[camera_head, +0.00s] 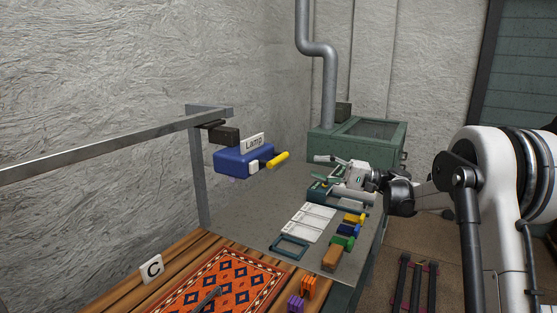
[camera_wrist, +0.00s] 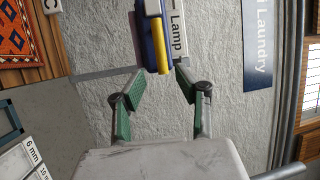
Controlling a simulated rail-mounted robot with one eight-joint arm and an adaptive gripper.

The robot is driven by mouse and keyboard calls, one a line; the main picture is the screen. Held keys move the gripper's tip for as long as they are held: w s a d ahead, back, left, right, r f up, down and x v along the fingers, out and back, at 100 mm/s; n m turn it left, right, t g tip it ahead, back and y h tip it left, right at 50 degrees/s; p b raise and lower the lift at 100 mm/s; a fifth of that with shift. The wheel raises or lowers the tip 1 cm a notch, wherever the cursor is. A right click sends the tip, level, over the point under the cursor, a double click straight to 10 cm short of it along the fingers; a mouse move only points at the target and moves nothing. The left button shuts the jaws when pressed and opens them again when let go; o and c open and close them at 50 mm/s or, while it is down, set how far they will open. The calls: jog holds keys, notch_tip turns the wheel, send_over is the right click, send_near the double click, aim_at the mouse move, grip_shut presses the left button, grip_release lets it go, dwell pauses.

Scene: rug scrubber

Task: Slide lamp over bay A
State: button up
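The lamp (camera_head: 240,160) is a blue box with a "Lamp" label and a yellow handle (camera_head: 278,159). It hangs under a grey metal rail (camera_head: 110,143) near its far end. In the wrist view the lamp (camera_wrist: 148,10) is ahead, with its yellow handle (camera_wrist: 160,48) pointing between my fingers. My gripper (camera_head: 320,172) is to the right of the lamp, apart from the handle. In the wrist view my gripper (camera_wrist: 158,82) has its green-padded fingers spread and empty. A "C" sign (camera_head: 151,269) stands on the wooden slats; no bay A sign is in view.
A patterned rug (camera_head: 222,283) lies on the slats. The grey table (camera_head: 240,215) holds white cards (camera_head: 310,217), a green frame (camera_head: 289,246) and several coloured blocks with a brush. A green cabinet (camera_head: 350,143) with a pipe stands behind. The space below the rail's near part looks clear.

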aim_at(281, 160)
jog(key=p+x, duration=0.2)
jog(key=x, duration=1)
jog(key=shift+a, duration=0.35)
jog(key=shift+c, duration=0.3)
grip_shut()
